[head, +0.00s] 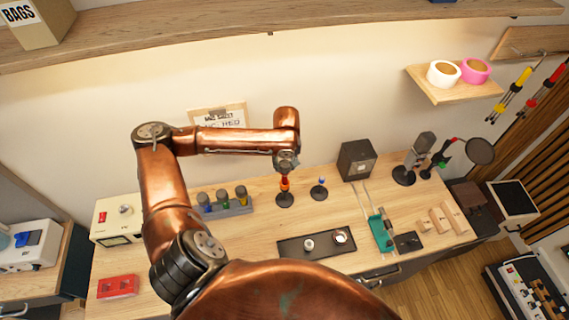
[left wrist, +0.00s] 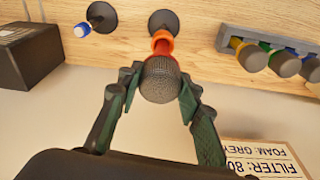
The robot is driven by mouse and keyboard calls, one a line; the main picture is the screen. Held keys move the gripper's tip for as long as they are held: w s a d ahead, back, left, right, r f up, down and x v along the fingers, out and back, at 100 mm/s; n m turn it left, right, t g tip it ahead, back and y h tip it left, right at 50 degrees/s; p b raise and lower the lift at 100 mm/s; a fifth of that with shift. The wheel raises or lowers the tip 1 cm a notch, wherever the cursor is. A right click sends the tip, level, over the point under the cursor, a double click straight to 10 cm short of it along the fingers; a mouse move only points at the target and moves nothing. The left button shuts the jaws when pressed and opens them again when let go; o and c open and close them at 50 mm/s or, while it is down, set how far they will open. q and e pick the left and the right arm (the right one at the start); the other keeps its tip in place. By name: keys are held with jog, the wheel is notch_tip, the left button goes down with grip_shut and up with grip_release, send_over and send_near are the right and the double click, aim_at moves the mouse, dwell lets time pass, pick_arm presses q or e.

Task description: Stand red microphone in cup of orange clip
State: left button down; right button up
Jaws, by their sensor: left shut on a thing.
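The red microphone (left wrist: 161,80) has a round grey mesh head and a red body, mostly hidden behind that head in the left wrist view. My left gripper (left wrist: 158,92) is shut on it, with one finger on each side of the head. In the head view my left gripper (head: 287,168) holds the red microphone (head: 284,181) roughly upright, head up, over a dark round base. The orange clip (left wrist: 162,36) rises from that base (left wrist: 164,20), in line with the microphone's lower end. I cannot tell whether the microphone's end is inside the cup. My right gripper is not in view.
A similar stand with a blue clip (head: 321,181) is close on the right. A grey rack (head: 228,208) with several microphones stands to the left. A dark box (head: 356,160) is behind at the right. A dark tray (head: 290,246) lies in front.

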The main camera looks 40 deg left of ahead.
pick_arm(q)
jog(key=c, duration=1.3)
grip_release()
notch_tip(320, 180, up, 12)
jog(key=s+d, duration=0.1)
jog(key=shift+d, duration=0.1)
